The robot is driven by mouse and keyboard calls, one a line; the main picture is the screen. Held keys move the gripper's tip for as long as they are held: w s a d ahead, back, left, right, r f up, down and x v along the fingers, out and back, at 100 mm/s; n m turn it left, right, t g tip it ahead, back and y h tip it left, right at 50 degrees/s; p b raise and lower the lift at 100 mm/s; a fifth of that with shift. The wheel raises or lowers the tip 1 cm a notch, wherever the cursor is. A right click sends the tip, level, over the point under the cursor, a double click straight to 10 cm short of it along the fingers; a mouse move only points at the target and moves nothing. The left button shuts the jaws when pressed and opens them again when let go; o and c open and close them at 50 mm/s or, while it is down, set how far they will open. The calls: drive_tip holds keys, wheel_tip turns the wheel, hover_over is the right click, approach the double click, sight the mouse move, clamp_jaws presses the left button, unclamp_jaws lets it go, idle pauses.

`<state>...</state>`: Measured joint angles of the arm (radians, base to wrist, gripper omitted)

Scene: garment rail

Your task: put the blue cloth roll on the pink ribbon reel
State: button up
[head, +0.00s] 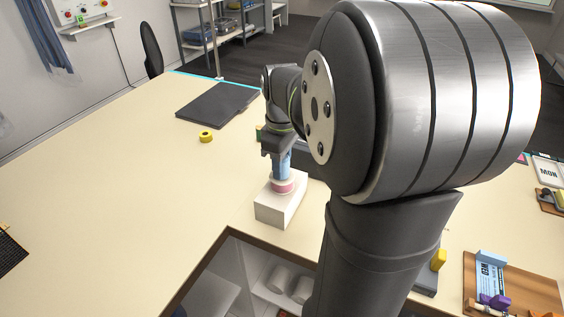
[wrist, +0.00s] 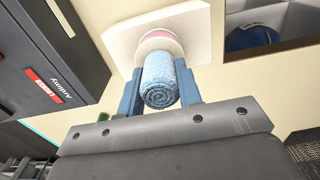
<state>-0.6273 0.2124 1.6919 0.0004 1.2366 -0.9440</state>
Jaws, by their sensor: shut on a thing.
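The blue cloth roll (head: 283,164) stands upright between my gripper's fingers in the head view. In the wrist view, the rolled end of the cloth roll (wrist: 160,92) faces the camera, with a blue finger on each side. My gripper (wrist: 159,80) is shut on it. The pink ribbon reel (head: 283,187) lies flat on a white block (head: 279,211), directly below the roll. In the wrist view the reel (wrist: 160,38) is partly hidden behind the roll. The roll's lower end looks at or very near the reel's top; I cannot tell whether it rests there.
A yellow tape roll (head: 206,137) and a dark flat case (head: 217,103) lie on the table to the left. A cut-out (head: 225,262) opens in front of the block. A brown board (head: 520,288) with small items lies at the right.

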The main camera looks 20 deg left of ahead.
drive_tip(key=o, duration=0.9)
drive_tip(key=shift+f, duration=0.1)
drive_tip(key=shift+o, duration=0.2)
wheel_tip(320, 180, up, 12)
drive_tip(key=shift+r, duration=0.2)
drive_tip(key=shift+f, duration=0.1)
wheel_tip(320, 180, down, 12)
drive_tip(key=shift+f, duration=0.15)
wheel_tip(320, 180, up, 3)
drive_tip(key=shift+f, duration=0.15)
drive_tip(key=shift+r, duration=0.6)
drive_tip(key=shift+f, duration=0.1)
